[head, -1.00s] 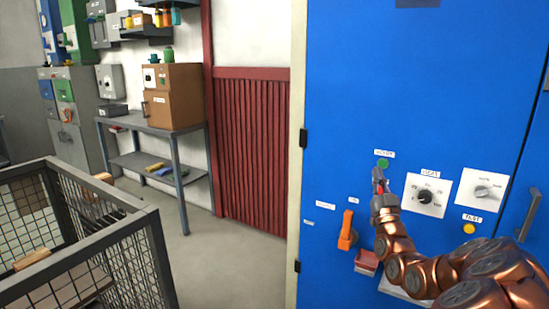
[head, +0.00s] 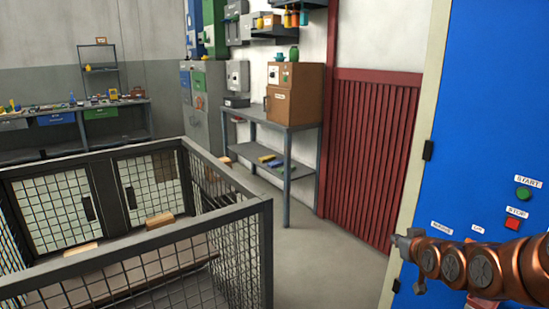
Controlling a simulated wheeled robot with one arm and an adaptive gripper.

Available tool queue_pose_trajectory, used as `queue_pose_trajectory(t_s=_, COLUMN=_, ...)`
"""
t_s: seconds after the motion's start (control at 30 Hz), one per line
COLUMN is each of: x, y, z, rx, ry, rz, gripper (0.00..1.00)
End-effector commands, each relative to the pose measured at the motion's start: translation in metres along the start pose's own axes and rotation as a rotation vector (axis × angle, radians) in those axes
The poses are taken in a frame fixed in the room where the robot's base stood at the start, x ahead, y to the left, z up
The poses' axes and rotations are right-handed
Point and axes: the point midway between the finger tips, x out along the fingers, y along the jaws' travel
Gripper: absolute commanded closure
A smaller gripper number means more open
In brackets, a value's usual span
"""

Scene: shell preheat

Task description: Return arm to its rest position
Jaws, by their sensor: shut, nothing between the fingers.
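My copper arm reaches in from the right edge in the head view, lying nearly level across the lower blue cabinet (head: 470,110). My gripper (head: 402,241) is the small grey end at the arm's left tip. It is shut and empty, in front of the cabinet's left edge. The green START button (head: 523,194) and the red STOP button (head: 512,224) show above the arm, apart from the gripper. The arm hides part of the cabinet's lower controls.
A wire mesh cart (head: 235,220) stands at the lower left. A grey shelf table (head: 285,125) bears a brown box (head: 294,92) beside a red corrugated panel (head: 375,155). A workbench (head: 70,130) is at the far left. Grey floor lies clear between cart and cabinet.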

Motion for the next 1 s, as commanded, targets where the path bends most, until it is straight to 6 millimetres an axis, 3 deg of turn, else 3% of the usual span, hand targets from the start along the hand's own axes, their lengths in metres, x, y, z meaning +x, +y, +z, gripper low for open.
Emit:
queue_pose_trajectory(t_s=0.1, x=-0.019, y=-0.037, z=0.028, rx=-0.017, ry=-0.164, rz=-0.037, gripper=1.0)
queue_pose_trajectory(t_s=0.27, x=-0.058, y=-0.074, z=0.072, rx=-0.026, ry=-0.388, rz=-0.063, gripper=1.0)
queue_pose_trajectory(t_s=0.4, x=-0.102, y=-0.1, z=0.109, rx=-0.03, ry=-0.582, rz=-0.071, gripper=1.0)
queue_pose_trajectory(t_s=0.57, x=-0.163, y=-0.124, z=0.148, rx=-0.026, ry=-0.797, rz=-0.067, gripper=1.0)
queue_pose_trajectory(t_s=0.7, x=-0.224, y=-0.141, z=0.18, rx=-0.013, ry=-0.984, rz=-0.056, gripper=1.0)
queue_pose_trajectory(t_s=1.0, x=-0.324, y=-0.164, z=0.219, rx=0.023, ry=-1.261, rz=-0.034, gripper=1.0)
